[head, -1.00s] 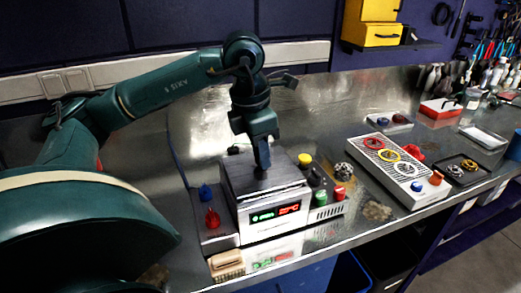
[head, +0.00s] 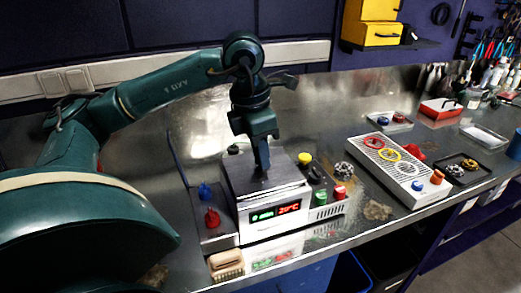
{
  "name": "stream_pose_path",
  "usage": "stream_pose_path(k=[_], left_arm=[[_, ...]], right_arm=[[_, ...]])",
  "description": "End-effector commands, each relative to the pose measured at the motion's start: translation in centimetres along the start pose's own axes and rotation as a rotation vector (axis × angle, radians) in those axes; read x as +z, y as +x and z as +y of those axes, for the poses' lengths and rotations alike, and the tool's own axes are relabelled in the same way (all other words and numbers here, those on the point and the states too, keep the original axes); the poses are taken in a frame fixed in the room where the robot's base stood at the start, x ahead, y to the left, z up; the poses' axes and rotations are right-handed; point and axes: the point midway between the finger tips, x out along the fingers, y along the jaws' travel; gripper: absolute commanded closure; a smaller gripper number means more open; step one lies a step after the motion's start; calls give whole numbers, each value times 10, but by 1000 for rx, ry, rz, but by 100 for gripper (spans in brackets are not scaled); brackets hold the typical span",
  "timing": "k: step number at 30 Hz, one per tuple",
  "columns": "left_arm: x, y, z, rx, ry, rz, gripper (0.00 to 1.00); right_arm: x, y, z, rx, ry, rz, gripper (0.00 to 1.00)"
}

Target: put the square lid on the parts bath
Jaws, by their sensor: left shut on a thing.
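The parts bath (head: 277,221) is a metal box with a lit front display, standing near the front edge of the bench. The square lid (head: 290,190) is a flat metal plate over the bath's top; whether it is fully seated is hard to tell. My left gripper (head: 262,172) points down over the middle of the lid and is shut on the lid's handle, which the fingers mostly hide. My right gripper is not in view.
A panel with a red and a blue knob (head: 212,220) adjoins the bath on the left. Right of it are a yellow knob (head: 305,159) and a green and a red one. A brush (head: 226,262) lies in front. A white perforated box (head: 396,170) stands farther right.

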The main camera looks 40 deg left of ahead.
Motion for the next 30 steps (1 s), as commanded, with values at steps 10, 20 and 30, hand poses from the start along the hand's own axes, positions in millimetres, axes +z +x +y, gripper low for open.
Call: stream_pose_path(k=[10, 20, 30], left_arm=[[-1, 6, 0, 0, 0, -1, 100], [-1, 7, 0, 0, 1, -1, 63], [-1, 8, 0, 0, 1, 1, 51]], right_arm=[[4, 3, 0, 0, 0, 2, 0], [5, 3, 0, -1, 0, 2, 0], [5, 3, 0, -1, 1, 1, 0]])
